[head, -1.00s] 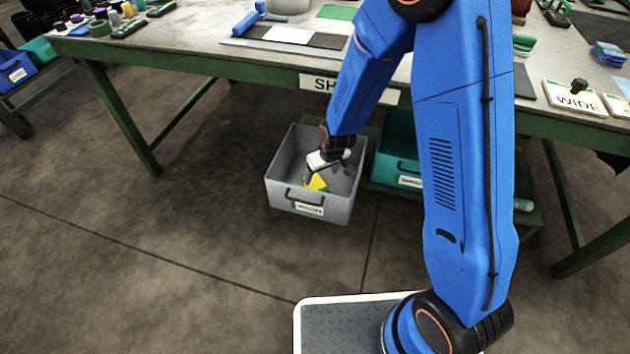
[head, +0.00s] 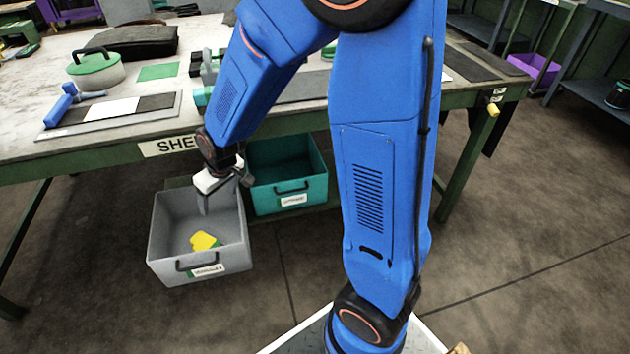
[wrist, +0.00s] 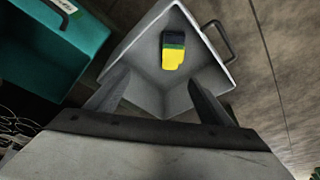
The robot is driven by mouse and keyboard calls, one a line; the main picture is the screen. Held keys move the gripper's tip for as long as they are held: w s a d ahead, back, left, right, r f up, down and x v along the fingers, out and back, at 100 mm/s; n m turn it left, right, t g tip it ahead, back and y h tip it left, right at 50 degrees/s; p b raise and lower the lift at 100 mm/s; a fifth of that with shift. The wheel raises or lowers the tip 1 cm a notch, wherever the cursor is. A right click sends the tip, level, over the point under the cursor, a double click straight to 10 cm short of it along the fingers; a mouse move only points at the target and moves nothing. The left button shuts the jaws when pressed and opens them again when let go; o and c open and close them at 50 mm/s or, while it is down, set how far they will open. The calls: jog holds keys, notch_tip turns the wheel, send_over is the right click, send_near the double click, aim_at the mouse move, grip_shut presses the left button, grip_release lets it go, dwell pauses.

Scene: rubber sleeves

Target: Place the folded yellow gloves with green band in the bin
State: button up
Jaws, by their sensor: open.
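The folded yellow gloves (head: 204,241) lie on the floor of the grey bin (head: 164,232). In the wrist view the gloves (wrist: 173,52) show yellow with a green band and a dark end, inside the grey bin (wrist: 135,47). My gripper (head: 204,205) is above the bin's back part, apart from the gloves. In the wrist view my gripper's two fingers (wrist: 155,92) are spread with nothing between them.
A teal bin (head: 262,198) stands right of the grey bin, under the table edge. The table (head: 60,140) overhangs behind both bins and carries a green-lidded pot (head: 95,70) and a blue tool (head: 62,103). Floor in front is clear.

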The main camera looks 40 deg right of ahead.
jog(key=s+d+r+m, duration=0.2)
jog(key=s+d+r, duration=0.75)
jog(key=r, duration=0.35)
jog(key=s+d+r+m, duration=0.1)
jog(key=s+d+r, duration=0.2)
jog(key=s, duration=0.5)
jog(key=s+d+r+t+h, duration=0.1)
jog(key=s+d+r, duration=0.2)
jog(key=s, duration=0.6)
jog(key=shift+r+m+h, duration=0.15)
jog(key=shift+m+h, duration=0.15)
jog(key=shift+m, duration=0.1)
